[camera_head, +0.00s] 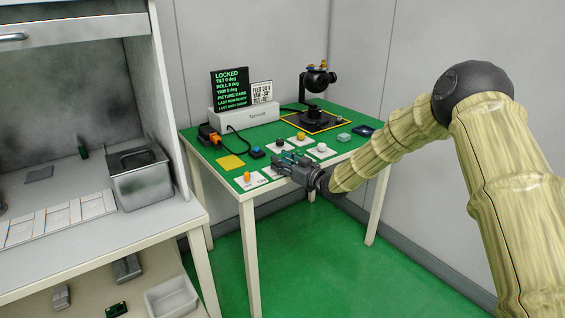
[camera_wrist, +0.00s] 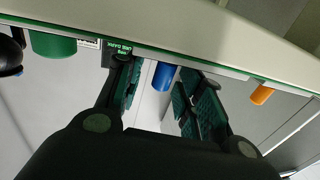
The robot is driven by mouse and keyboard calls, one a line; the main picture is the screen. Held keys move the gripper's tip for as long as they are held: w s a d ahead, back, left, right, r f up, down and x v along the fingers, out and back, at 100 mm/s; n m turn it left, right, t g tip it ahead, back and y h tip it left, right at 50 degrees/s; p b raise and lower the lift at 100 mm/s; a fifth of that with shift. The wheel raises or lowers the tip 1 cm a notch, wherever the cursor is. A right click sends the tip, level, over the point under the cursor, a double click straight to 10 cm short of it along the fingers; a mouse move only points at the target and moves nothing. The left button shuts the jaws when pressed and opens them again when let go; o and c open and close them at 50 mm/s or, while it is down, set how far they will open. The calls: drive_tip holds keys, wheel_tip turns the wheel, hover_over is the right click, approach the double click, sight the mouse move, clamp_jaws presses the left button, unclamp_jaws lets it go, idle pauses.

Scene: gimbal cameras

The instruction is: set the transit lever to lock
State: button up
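My gripper (camera_head: 280,165) is low over the front of the green table (camera_head: 352,133), above or beside a white plate. In the wrist view my gripper (camera_wrist: 160,88) has its two green-padded fingers apart. A blue cylinder (camera_wrist: 163,76) shows in the gap between them; I cannot tell its depth. An orange knob or lever (camera_head: 247,176) stands on a white plate left of my gripper; an orange piece (camera_wrist: 262,95) also shows right in the wrist view. The gimbal camera (camera_head: 319,80) stands at the back. The display (camera_head: 230,90) reads LOCKED. I cannot tell which control is the transit lever.
A blue button (camera_head: 256,152), a yellow square (camera_head: 230,162) and several knobs on white plates stand around my gripper. An orange-and-black connector (camera_head: 209,136) is at the left edge. A grey control box (camera_head: 248,115) is behind. A workbench with a metal bin (camera_head: 140,180) stands left.

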drive_tip(key=shift+c, duration=0.2)
drive_tip(key=shift+r, duration=0.15)
clamp_jaws()
drive_tip(key=shift+d, duration=0.1)
drive_tip(key=shift+w+d+r, duration=0.15)
drive_tip(key=shift+d, duration=0.05)
drive_tip(key=shift+w+d+n+g+y, duration=0.1)
drive_tip(key=shift+n+g+y, duration=0.2)
drive_tip(key=shift+g, duration=0.1)
drive_tip(key=shift+w+n+g+y+p, duration=0.1)
drive_tip(key=shift+n+g+y+p, duration=0.3)
drive_tip(key=shift+n+g+y, duration=0.15)
drive_tip(key=shift+r, duration=0.1)
unclamp_jaws()
drive_tip(key=shift+w, duration=0.1)
drive_tip(key=shift+o, duration=0.2)
drive_tip(key=shift+a+f, duration=0.2)
drive_tip(key=shift+f, duration=0.05)
